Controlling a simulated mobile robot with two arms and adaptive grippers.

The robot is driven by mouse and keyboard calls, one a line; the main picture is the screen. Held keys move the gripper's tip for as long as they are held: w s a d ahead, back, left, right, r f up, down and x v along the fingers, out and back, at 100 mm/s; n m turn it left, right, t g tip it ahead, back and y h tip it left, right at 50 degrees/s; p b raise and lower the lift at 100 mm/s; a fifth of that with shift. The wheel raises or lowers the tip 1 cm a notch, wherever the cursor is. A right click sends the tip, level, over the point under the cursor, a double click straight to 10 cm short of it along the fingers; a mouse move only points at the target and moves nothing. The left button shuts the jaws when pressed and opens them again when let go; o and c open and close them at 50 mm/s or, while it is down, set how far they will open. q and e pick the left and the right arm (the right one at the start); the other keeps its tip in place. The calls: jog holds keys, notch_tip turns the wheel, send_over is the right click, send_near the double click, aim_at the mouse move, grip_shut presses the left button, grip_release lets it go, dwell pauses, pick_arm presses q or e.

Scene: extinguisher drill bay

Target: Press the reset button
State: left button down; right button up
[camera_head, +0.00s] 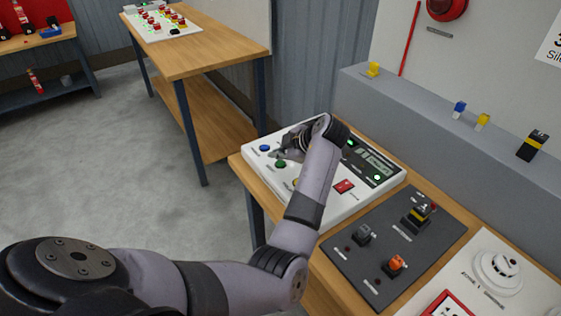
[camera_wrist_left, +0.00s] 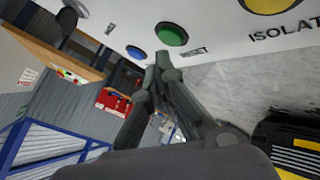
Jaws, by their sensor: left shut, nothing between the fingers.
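The white control panel (camera_head: 326,204) lies on the wooden bench. It has a blue button (camera_head: 264,148), a green button (camera_head: 280,163) and a yellow button (camera_head: 296,182) along its left side. In the left wrist view, the green button (camera_wrist_left: 171,34) has a small label beside it that seems to read RESET. My left gripper (camera_head: 275,156) is shut and empty, with its fingertips close to the green button. They also show just below it in the left wrist view (camera_wrist_left: 166,66). I cannot tell whether they touch it. My right gripper is not in view.
The panel also has a red switch (camera_head: 344,186) and a display (camera_head: 374,161). A dark board (camera_head: 385,258) with several switches lies nearer on the bench. A grey ledge (camera_head: 425,108) runs behind. Another wooden table (camera_head: 215,50) stands at the back, with open floor before it.

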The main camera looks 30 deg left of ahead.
aim_at(279, 165)
pick_arm(q)
jog(key=shift+r+p, duration=1.7)
jog(key=shift+r, duration=0.8)
jog(key=shift+f, duration=0.1)
